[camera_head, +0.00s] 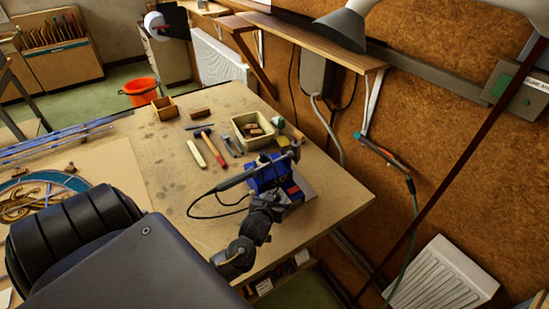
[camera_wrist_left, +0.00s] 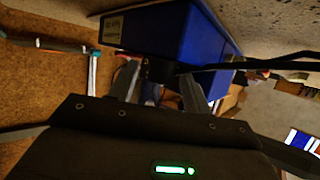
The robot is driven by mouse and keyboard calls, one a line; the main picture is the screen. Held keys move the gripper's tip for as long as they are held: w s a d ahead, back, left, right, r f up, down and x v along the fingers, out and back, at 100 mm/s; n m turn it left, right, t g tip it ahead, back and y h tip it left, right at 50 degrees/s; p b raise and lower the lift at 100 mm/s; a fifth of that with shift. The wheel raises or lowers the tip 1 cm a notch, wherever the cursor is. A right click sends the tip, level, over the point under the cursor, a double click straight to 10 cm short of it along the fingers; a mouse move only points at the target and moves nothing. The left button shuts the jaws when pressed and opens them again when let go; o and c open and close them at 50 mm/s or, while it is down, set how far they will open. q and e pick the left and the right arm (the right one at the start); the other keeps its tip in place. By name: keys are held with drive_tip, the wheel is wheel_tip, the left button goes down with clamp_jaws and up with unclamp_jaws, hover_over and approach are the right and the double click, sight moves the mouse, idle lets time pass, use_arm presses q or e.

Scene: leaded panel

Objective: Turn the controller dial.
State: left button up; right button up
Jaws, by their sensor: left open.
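The blue controller (camera_head: 264,170) stands on the workbench near its right front edge, and its blue case also shows in the wrist view (camera_wrist_left: 195,45). My left gripper (camera_head: 274,201) is close against the near side of the controller. In the wrist view the gripper's two fingers (camera_wrist_left: 158,88) are apart, with a dark piece at the case between them. I cannot tell whether this piece is the dial, or whether the fingers touch it. The dial is not clearly visible in either view. My right gripper is not in view.
A soldering iron (camera_head: 238,179) with a dark cable lies beside the controller. A leaded panel (camera_head: 40,192) is at the left. The cork wall rises at the right.

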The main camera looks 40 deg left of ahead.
use_arm(q)
drive_tip(key=shift+c, duration=0.4)
drive_tip(key=c, duration=0.9)
